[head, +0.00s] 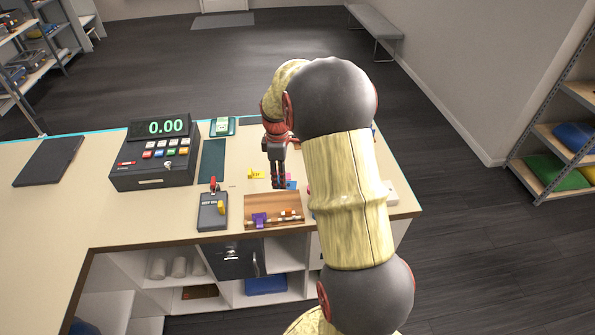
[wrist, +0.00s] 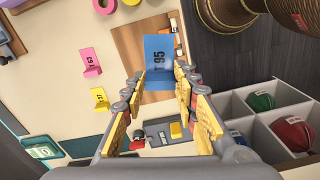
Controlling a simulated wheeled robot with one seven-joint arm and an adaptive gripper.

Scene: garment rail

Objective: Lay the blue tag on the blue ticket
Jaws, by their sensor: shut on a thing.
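My gripper (wrist: 159,75) is shut on the blue tag (wrist: 158,52), a bent blue piece printed with 95 that sits between the fingertips in the wrist view. In the head view my gripper (head: 278,186) points down low over the counter, with a small patch of blue (head: 291,185) just right of the fingertips. I cannot tell whether that patch is the tag or the blue ticket. No separate blue ticket can be made out in the wrist view; the tag and fingers may hide it.
A yellow ticket (head: 256,174) and a pink one (wrist: 91,62) lie close by. The till (head: 150,175) stands farther left. My arm hides the counter's right part.

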